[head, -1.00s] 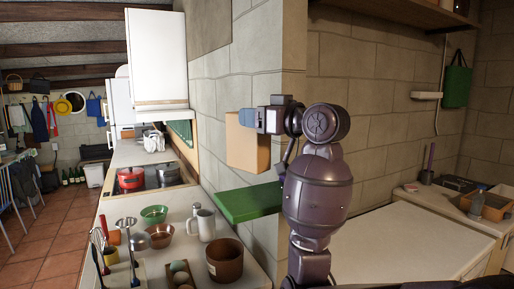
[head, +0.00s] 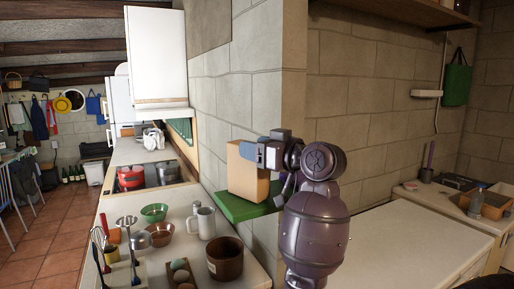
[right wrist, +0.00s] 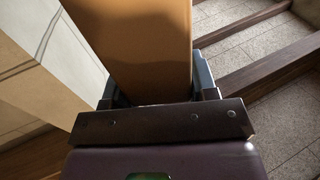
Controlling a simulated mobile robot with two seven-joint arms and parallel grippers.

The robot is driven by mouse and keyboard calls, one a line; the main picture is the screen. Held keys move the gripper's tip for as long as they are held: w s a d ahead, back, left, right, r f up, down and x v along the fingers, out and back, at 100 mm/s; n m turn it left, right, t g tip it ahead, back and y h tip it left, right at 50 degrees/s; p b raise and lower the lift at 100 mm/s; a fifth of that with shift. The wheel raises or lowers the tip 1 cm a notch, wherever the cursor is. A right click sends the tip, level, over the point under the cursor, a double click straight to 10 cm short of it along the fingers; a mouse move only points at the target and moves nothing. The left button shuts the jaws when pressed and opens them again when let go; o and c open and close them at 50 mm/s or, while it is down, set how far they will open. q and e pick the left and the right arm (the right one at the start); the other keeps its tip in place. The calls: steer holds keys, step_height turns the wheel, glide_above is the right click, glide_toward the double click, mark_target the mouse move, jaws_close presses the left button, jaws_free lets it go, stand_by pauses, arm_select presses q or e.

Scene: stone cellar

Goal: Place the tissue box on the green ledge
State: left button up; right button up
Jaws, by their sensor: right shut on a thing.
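The tissue box (head: 244,180), a plain tan upright block, is at the green ledge (head: 234,211) on the stone wall corner. Its lower end meets the ledge top in the head view; I cannot tell whether it rests there or hovers just above. My right gripper (head: 264,153) is shut on the upper part of the box, coming from the right. In the right wrist view the box (right wrist: 140,45) fills the space between the fingers (right wrist: 155,88). Its far end is out of that view. My left gripper is not in view.
Below the ledge, a counter holds a brown pot (head: 225,260), a light mug (head: 206,223), a green bowl (head: 154,213) and utensils. The stone wall (head: 262,100) stands close behind the ledge. A white worktop (head: 415,240) lies to the right, mostly clear.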

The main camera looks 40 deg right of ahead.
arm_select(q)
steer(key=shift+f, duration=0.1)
arm_select(e)
steer(key=shift+f, duration=0.15)
steer(key=o, duration=1.3)
steer(key=shift+s, duration=0.25)
arm_select(q)
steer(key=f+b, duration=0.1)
steer(key=b, duration=0.1)
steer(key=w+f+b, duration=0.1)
steer(key=b, duration=0.1)
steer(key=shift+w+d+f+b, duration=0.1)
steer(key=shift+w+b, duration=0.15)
steer(key=shift+b, duration=0.05)
arm_select(e)
steer(key=s, duration=0.7)
steer(key=s+d, duration=0.1)
steer(key=s, duration=0.3)
steer(key=shift+s, duration=0.25)
steer(key=shift+r, duration=0.2)
